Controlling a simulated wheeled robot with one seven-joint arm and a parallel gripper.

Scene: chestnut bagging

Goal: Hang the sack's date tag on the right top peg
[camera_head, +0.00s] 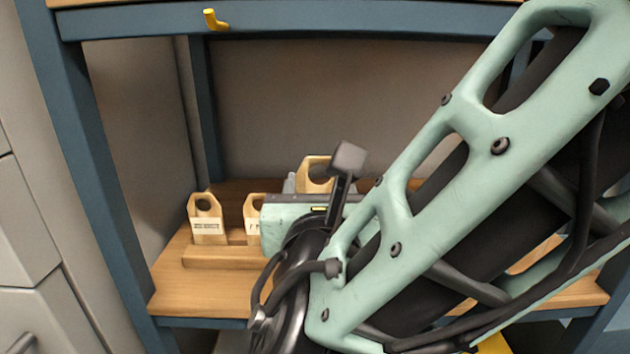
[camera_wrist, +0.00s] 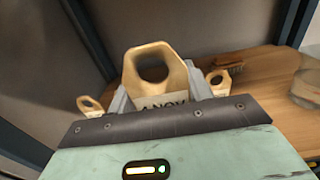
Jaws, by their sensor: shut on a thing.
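My gripper (camera_wrist: 160,98) is shut on a pale wooden date tag (camera_wrist: 178,62) with a large hole in its upper part. The tag stands upright between the grey fingers, and its white label reads "4 NOV", with its lower edge hidden by my gripper body. In the head view the top of this tag (camera_head: 314,167) shows behind my wrist. A yellow peg (camera_head: 214,19) sticks out of the blue top rail at the left. The right top peg is not clearly visible; my arm covers most of the right side. I cannot make out the sack.
Two other tags stand low: one at the left (camera_head: 206,220) in a wooden rack (camera_head: 225,257), and one beside it (camera_head: 254,213). The wooden shelf (camera_head: 172,282) sits inside a blue frame (camera_head: 95,165). A clear round container (camera_wrist: 306,90) is at the right.

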